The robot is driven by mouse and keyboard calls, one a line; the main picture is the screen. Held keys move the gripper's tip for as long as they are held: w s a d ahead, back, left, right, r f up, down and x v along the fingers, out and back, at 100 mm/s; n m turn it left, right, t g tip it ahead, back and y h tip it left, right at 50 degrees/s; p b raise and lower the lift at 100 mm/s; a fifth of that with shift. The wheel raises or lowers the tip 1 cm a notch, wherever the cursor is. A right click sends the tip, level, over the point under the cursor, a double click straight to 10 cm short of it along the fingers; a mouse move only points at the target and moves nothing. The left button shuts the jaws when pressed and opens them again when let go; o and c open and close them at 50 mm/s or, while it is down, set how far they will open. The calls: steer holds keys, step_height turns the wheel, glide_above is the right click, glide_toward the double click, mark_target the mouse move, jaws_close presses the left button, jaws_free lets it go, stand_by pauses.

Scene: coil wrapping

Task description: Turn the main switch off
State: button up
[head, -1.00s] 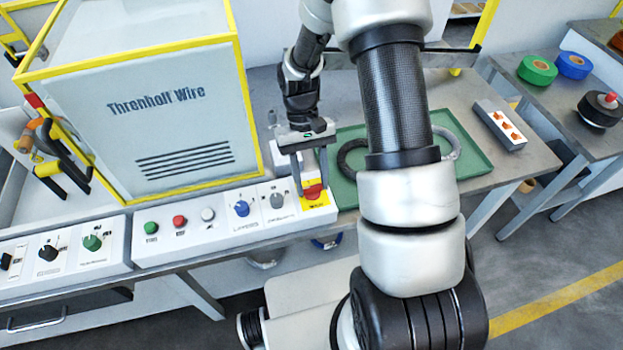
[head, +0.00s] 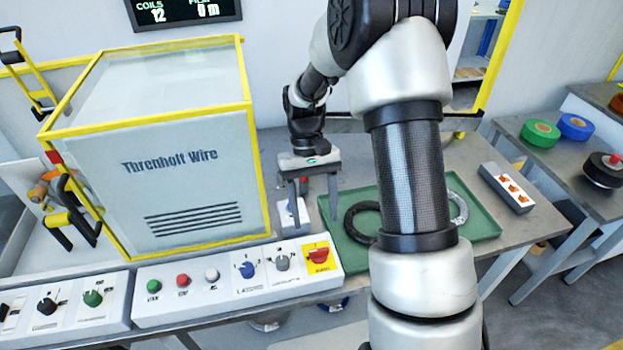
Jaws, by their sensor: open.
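The main switch (head: 319,256) looks to be the red rotary knob on a yellow plate at the right end of the white control panel (head: 215,300). Its label is too small to read surely. The red handle lies roughly crosswise on the plate. My gripper (head: 315,220) is open and empty, fingers pointing down, above and behind the red knob and apart from it. The knob is in full view.
The panel also has green, red and white buttons and blue and grey knobs. A grey cabinet (head: 190,160) with yellow edges stands behind it.

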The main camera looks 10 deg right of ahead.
steer(key=v, duration=0.8)
steer(key=shift+w+r, duration=0.15)
steer(key=shift+r, duration=0.15)
